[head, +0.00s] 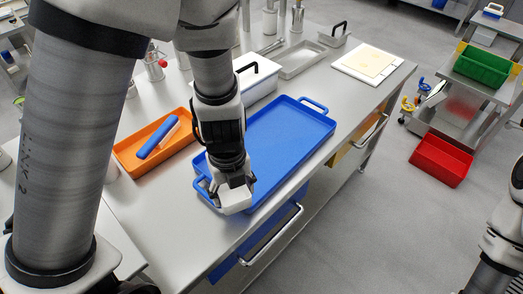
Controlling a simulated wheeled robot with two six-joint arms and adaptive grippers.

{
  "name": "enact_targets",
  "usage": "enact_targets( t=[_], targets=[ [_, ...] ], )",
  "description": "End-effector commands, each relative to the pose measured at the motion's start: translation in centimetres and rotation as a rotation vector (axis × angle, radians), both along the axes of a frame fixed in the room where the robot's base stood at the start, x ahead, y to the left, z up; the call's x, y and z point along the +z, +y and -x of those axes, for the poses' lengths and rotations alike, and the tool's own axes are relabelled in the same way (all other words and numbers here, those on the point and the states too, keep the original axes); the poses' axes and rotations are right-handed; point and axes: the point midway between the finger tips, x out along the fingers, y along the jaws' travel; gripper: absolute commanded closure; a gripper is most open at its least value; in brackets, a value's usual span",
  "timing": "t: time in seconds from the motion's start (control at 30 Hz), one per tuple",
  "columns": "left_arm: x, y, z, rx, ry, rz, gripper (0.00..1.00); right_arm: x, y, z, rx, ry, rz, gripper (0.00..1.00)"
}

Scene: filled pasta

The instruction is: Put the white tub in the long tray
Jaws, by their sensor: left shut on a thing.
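The long blue tray (287,133), with a loop handle at each end, lies on the steel table. My left gripper (231,187) reaches down over the tray's near left end. It is shut on the white tub (237,202), a small pale piece showing below the fingers. The gripper hides part of the tub and the tray's near corner. I cannot tell whether the tub touches the tray floor. Part of my right arm shows at the right edge; its gripper is out of view.
An orange tray (128,155) holding a blue-handled tool (158,140) lies left of the blue tray. A white box with a black handle (259,87) stands behind. A white board (368,62) lies at the far right. The tray's middle looks empty.

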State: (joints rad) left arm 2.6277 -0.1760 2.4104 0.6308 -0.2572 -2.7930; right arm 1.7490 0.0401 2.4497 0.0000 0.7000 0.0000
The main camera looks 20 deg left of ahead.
Motion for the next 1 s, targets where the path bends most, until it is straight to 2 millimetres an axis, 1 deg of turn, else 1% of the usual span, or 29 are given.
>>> enact_targets(
  t=[0.03,0.2,0.27,0.33,0.5,0.63,0.7,0.77,0.9,1.0],
  targets=[
    [0.9,0.1,-0.8,0.001,0.004,0.003,0.67,2.0,0.0,0.0,0.000,-0.001,0.000,0.60],
    [0.8,0.9,-4.2,0.003,0.003,0.005,0.67,5.8,0.0,0.0,0.000,-0.001,0.000,0.60],
    [0.4,1.2,-5.5,0.002,0.002,0.005,0.67,6.2,0.0,-0.1,0.000,-0.002,0.000,0.60],
    [0.2,1.6,-6.9,0.004,0.000,0.005,0.67,7.2,0.0,0.0,0.000,-0.001,0.000,0.60],
    [-0.7,2.4,-10.9,0.006,-0.002,0.004,0.67,7.7,0.0,0.0,0.000,0.000,0.000,0.60],
    [-1.0,3.1,-13.5,0.007,-0.002,0.003,0.67,8.1,0.0,0.0,0.000,0.000,0.000,0.60],
    [-1.2,3.2,-14.3,0.005,-0.001,0.002,0.67,8.2,0.0,0.0,0.000,-0.001,0.000,0.60],
    [-1.4,3.3,-14.6,0.004,0.000,0.001,0.67,8.3,0.0,0.0,0.000,-0.001,0.000,0.60],
    [-3.6,3.4,-14.5,0.004,0.003,0.001,0.67,9.0,0.0,0.0,0.000,-0.001,0.000,0.60],
    [-4.7,3.4,-14.6,0.004,0.001,0.002,0.67,9.2,0.0,0.0,0.000,-0.001,0.000,0.60]
  ],
)
